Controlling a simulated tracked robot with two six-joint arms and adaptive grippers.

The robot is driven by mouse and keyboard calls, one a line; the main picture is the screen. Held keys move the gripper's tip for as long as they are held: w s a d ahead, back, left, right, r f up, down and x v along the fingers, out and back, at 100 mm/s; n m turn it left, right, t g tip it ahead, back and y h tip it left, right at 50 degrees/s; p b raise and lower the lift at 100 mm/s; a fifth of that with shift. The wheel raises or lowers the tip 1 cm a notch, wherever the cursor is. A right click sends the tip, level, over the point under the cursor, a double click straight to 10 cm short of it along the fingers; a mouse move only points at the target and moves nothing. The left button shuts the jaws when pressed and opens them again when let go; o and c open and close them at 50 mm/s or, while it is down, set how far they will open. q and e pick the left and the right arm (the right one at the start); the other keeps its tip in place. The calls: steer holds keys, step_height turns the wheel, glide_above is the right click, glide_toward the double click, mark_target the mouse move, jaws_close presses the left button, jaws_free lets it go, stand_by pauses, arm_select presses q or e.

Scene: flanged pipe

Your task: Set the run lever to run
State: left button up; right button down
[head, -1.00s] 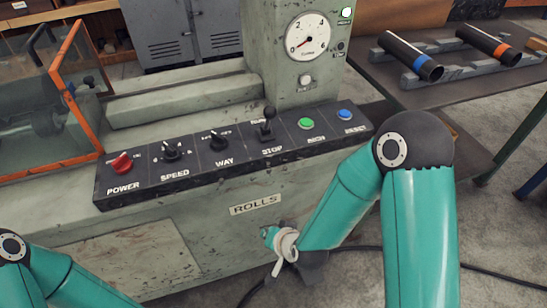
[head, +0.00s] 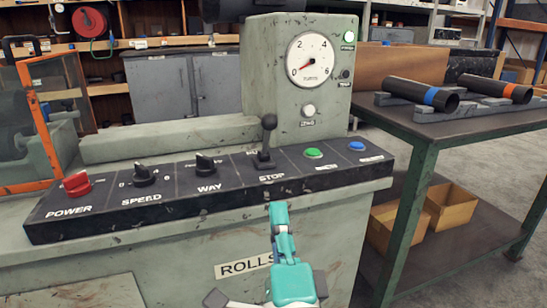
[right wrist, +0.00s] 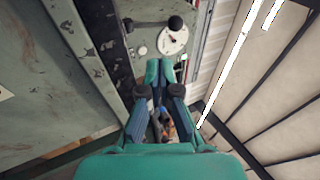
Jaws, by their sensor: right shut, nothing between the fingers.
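The run lever (head: 267,136) is a black stick with a round knob on the panel, above the STOP label (head: 271,177). It stands roughly upright; its exact setting is hard to tell. The label behind it is partly hidden. My right gripper (head: 278,208) is shut and empty, pointing up in front of the panel's front edge, below the STOP label and apart from the lever. In the right wrist view the gripper's fingertips (right wrist: 160,68) are together, with a black knob (right wrist: 176,23) beyond them. My left gripper is out of view.
The control panel (head: 110,221) also carries a red power knob (head: 77,184), a speed knob (head: 144,175), a way knob (head: 205,165), a green button (head: 313,153) and a blue button (head: 356,146). A gauge (head: 310,57) stands behind. A table (head: 450,130) with pipes is at right.

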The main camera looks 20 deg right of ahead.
steer(key=shift+w, duration=0.1)
steer(key=p, duration=0.8)
glide_toward(268, 137)
steer(key=x, duration=0.7)
steer(key=shift+w, duration=0.1)
